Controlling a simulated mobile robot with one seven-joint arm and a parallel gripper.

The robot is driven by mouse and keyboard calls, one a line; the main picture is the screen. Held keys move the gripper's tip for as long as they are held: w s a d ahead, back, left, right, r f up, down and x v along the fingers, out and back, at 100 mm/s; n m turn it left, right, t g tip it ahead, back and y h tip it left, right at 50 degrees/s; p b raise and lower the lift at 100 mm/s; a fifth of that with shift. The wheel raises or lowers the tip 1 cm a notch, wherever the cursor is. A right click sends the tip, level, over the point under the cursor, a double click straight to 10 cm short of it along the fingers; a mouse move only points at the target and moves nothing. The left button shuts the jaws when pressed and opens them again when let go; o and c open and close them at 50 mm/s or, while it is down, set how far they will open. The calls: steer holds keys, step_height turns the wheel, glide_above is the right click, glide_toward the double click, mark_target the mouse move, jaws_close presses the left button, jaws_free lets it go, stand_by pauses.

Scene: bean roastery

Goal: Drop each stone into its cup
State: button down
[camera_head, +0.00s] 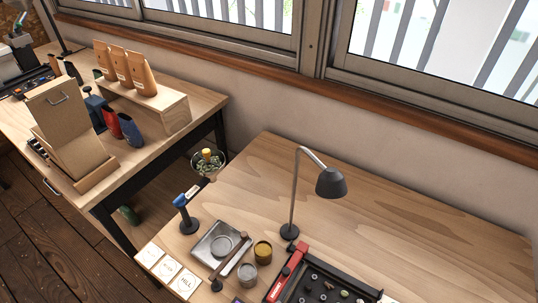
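A yellow-brown cup (263,252) and a grey cup (247,274) stand side by side on the near wooden table. The top of a small purple thing (237,300) shows at the bottom edge; I cannot tell if it is another cup. A dark tray (355,280) with a red part (287,270) on its left side lies right of the cups, cut off by the bottom edge. Several small pieces lie in it, one pale green (344,294); they are too small to tell which are stones. My gripper is not in view.
A metal plate (213,243) with a wooden-handled tool (230,261) lies left of the cups. A blue-topped stand (185,214), lettered cards (172,270) and a tall desk lamp (293,190) stand nearby. The table's right and back are clear. A second table (200,100) holds bags.

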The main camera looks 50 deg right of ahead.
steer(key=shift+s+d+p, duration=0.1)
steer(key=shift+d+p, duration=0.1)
steer(key=shift+p, duration=0.2)
stand_by(0.3)
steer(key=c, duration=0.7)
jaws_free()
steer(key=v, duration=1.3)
